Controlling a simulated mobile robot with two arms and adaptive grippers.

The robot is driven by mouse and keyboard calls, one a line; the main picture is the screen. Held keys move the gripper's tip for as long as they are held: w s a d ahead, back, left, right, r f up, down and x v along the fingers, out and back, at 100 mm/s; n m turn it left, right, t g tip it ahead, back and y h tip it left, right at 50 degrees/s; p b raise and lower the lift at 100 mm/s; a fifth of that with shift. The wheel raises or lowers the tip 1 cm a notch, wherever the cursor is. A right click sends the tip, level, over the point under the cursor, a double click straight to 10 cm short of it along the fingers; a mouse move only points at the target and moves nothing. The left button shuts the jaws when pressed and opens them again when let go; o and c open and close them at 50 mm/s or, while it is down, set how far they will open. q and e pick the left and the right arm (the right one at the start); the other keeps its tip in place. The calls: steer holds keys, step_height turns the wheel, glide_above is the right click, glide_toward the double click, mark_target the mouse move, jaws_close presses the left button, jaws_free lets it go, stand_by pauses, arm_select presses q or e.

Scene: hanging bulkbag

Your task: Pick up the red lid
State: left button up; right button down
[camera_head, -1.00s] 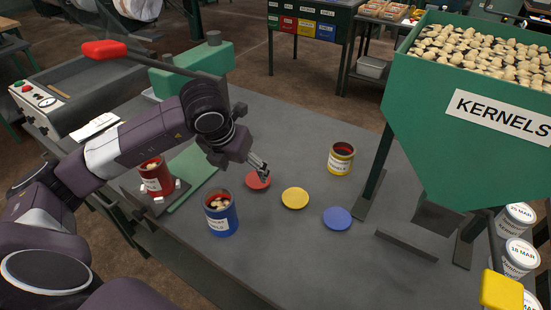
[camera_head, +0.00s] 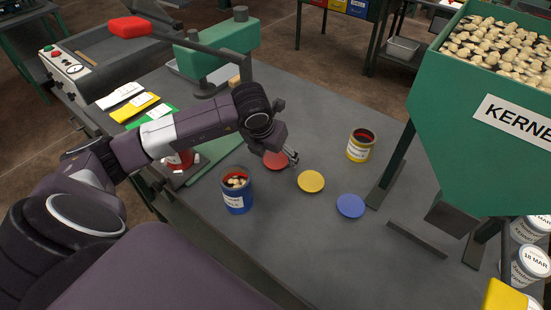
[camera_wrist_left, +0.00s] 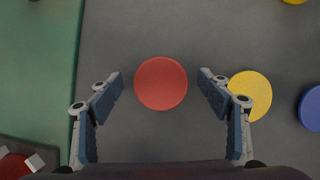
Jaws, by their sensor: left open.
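The red lid (camera_head: 274,161) is a flat round disc lying on the grey table. In the left wrist view the red lid (camera_wrist_left: 161,83) lies between and just beyond the two spread fingertips. My left gripper (camera_head: 292,157) is open and hangs over the table at the red lid, hiding part of it in the head view. In the left wrist view my left gripper (camera_wrist_left: 161,78) is empty. How high it is above the lid is hard to tell. My right gripper is not in view.
A yellow lid (camera_head: 311,182) and a blue lid (camera_head: 350,206) lie to the right. A blue can (camera_head: 236,192) with contents stands in front, and a yellow can (camera_head: 360,145) stands behind. A green hopper (camera_head: 475,110) stands at the right. The red can (camera_head: 180,160) is partly hidden by my arm.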

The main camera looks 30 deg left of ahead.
arm_select(q)
steer(key=c, duration=0.9)
steer(key=shift+c, duration=0.2)
